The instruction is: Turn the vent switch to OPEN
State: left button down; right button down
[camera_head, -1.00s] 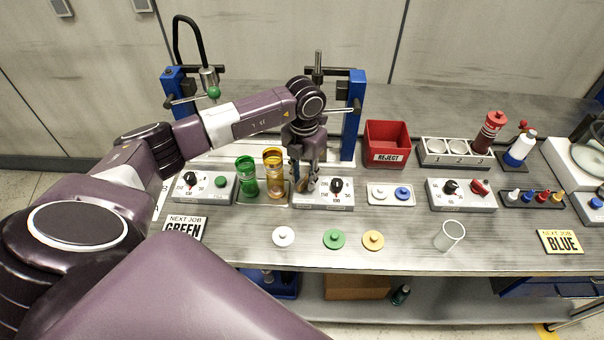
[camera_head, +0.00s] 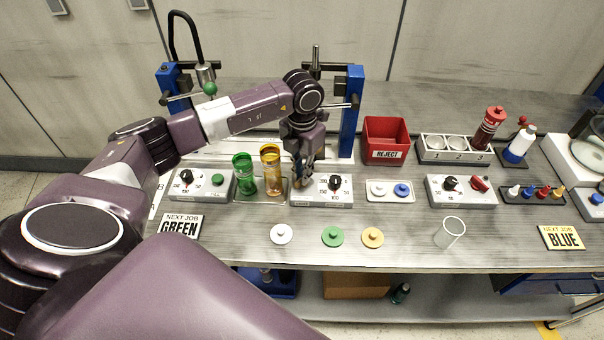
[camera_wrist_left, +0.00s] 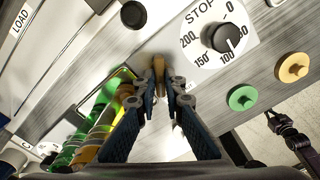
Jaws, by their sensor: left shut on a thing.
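My left gripper (camera_head: 303,182) reaches down to the left end of the middle control box (camera_head: 322,191). In the left wrist view its two fingers (camera_wrist_left: 162,82) are closed around a small tan, lever-like piece (camera_wrist_left: 158,72) on the box's plate. I take this to be the vent switch; its label and position marks are hidden or unreadable. The box's black dial (camera_wrist_left: 226,38) with STOP and number marks is beside it, apart from the fingers.
A green cup (camera_head: 244,174) and an amber cup (camera_head: 271,168) stand close left of the gripper. A blue post (camera_head: 351,112) rises behind the box. White, green (camera_head: 333,237) and orange discs lie in front. A red REJECT bin (camera_head: 386,142) stands back right.

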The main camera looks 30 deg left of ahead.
pick_arm(q)
jog(key=c, duration=2)
grip_release()
jog(key=shift+w, duration=0.15)
jog(key=shift+r, duration=0.15)
notch_tip(320, 180, up, 12)
jog(key=shift+f, duration=0.15)
jog(key=shift+f, duration=0.1)
